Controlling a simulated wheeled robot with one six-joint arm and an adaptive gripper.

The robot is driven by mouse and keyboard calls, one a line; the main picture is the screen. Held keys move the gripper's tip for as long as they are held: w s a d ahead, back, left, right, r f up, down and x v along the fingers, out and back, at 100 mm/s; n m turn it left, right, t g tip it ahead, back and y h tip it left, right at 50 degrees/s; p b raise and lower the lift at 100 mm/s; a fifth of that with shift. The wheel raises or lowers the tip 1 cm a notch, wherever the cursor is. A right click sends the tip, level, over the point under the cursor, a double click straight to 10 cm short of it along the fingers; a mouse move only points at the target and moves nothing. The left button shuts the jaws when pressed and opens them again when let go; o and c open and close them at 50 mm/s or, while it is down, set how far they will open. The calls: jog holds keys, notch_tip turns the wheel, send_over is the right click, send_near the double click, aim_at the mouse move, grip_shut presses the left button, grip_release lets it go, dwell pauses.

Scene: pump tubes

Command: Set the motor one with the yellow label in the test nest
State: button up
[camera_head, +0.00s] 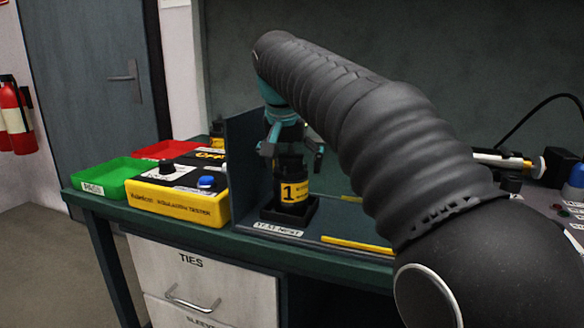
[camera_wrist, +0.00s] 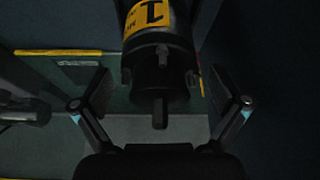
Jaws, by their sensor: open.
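The motor (camera_head: 292,177) is a black cylinder with a yellow label marked 1. It stands upright in the black test nest (camera_head: 290,216), which has a "TEST NEST" tag at its front. My gripper (camera_head: 290,150) is open around or just above the motor's top; the head view does not settle which. In the wrist view the motor (camera_wrist: 160,50) is at the top centre, its shaft end toward my gripper (camera_wrist: 165,100). The two fingers are spread on either side, with gaps between them and the motor. The far side of the nest is hidden.
A yellow insulation tester (camera_head: 180,205) with a black knob and blue button stands left of a dark upright panel (camera_head: 246,150). A green PASS tray (camera_head: 105,178) and a red tray (camera_head: 165,150) lie further left. A yellow strip (camera_head: 357,244) lies right of the nest.

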jog(key=d+p+v, duration=0.1)
jog(key=v, duration=0.9)
jog(key=shift+s+a+r+p, duration=0.2)
jog(key=shift+a+r+p, duration=0.2)
jog(key=shift+a, duration=0.1)
